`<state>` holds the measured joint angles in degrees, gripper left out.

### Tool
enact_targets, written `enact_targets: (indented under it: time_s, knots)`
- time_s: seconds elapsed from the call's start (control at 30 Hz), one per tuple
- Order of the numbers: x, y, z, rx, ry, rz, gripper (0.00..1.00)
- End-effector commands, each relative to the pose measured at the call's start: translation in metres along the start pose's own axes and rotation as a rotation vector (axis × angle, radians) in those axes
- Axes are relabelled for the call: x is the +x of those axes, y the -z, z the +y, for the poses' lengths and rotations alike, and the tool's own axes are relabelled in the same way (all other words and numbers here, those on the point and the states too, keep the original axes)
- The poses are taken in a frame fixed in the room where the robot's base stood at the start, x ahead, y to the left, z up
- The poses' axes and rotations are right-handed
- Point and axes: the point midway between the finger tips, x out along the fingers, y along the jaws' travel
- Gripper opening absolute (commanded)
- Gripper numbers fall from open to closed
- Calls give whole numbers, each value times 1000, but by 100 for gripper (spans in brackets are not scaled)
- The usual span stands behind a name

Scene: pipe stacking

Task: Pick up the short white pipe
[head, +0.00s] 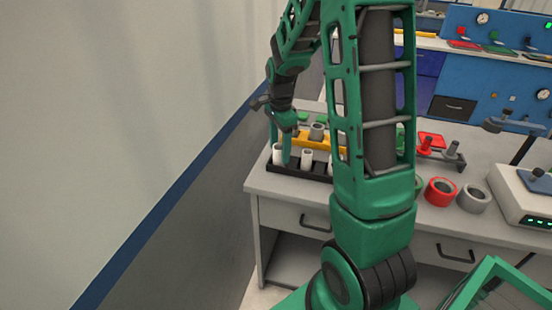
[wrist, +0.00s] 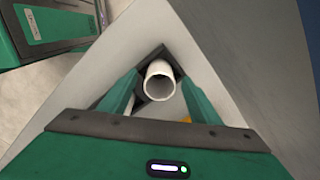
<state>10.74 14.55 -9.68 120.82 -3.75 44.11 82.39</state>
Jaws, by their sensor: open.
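A white pipe (head: 278,154) stands upright at the left end of a black rack (head: 297,169) on the bench. A second white pipe (head: 307,157) stands to its right in the same rack. My gripper (head: 286,160) points down at the left pipe, its green fingers close to it. In the wrist view a white pipe (wrist: 160,97) shows end-on, its round mouth facing the camera. My gripper (wrist: 159,82) is open there, with one finger on each side of the pipe. I cannot tell whether the fingers touch it.
A yellow holder (head: 309,139) with a grey pipe (head: 317,131) stands behind the rack. A red ring (head: 440,191), a grey ring (head: 473,198) and a white device (head: 526,197) are on the right. A wall (head: 170,120) rises close on the left.

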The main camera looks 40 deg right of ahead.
Motion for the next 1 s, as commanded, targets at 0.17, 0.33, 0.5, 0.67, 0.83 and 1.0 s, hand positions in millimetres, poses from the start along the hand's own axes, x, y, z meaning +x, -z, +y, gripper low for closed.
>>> enact_targets:
  time_s: [0.17,0.33,0.5,0.67,0.83,1.0]
  knots:
    - [6,0,0,0,1,0,57]
    - [6,0,0,0,1,0,52]
    - [6,0,0,0,1,0,13]
    - [6,0,0,0,1,0,13]
    - [4,0,0,0,1,0,13]
    - [-6,0,0,-1,3,0,13]
